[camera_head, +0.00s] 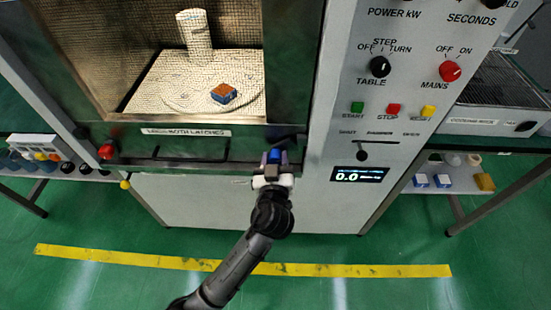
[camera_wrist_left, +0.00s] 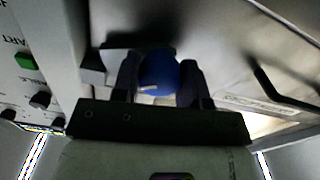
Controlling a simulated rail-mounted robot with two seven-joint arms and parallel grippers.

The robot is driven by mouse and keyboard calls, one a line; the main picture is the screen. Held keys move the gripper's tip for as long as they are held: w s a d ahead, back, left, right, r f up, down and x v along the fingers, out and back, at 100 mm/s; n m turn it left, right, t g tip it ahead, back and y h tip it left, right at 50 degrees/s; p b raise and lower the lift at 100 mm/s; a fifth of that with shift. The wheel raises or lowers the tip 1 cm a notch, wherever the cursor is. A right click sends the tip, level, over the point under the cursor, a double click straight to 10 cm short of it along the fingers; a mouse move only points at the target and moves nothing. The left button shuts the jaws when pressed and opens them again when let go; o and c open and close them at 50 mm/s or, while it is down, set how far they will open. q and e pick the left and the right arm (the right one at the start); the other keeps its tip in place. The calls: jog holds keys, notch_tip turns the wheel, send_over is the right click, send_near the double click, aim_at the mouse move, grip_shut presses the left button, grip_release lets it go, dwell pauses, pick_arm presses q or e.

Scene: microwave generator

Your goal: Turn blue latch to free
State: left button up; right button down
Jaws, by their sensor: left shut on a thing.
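The blue latch (camera_head: 274,156) is at the lower right corner of the microwave door, beside the control panel. My left gripper (camera_head: 273,168) reaches up to it from below and is shut on it. In the left wrist view the round blue latch knob (camera_wrist_left: 159,72) sits between the two dark fingers of my left gripper (camera_wrist_left: 160,86). A small pale mark shows on the knob. A red latch (camera_head: 106,151) is at the lower left corner of the door. My right gripper is not in view.
The control panel (camera_head: 395,125) is right of the latch, with knobs, coloured buttons, a slider (camera_head: 362,154) and a display (camera_head: 358,176) reading 0.0. A dark door handle (camera_wrist_left: 285,90) is near the gripper. A multicoloured block (camera_head: 223,93) sits inside the chamber. Open green floor lies in front.

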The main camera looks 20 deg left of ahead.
pick_arm(q)
jog(key=shift+c, duration=0.8)
jog(key=shift+r+m+p, duration=0.15)
jog(key=shift+m+p, duration=0.75)
jog(key=shift+m, duration=0.1)
jog(key=m+p, duration=0.2)
jog(key=m, duration=0.1)
jog(key=shift+m, duration=0.3)
jog(key=m+p, duration=0.2)
jog(key=m, duration=0.1)
jog(key=shift+m+p, duration=0.3)
jog(key=m+p, duration=0.2)
jog(key=m, duration=0.2)
jog(key=shift+m+p, duration=1.25)
jog(key=shift+m, duration=1.25)
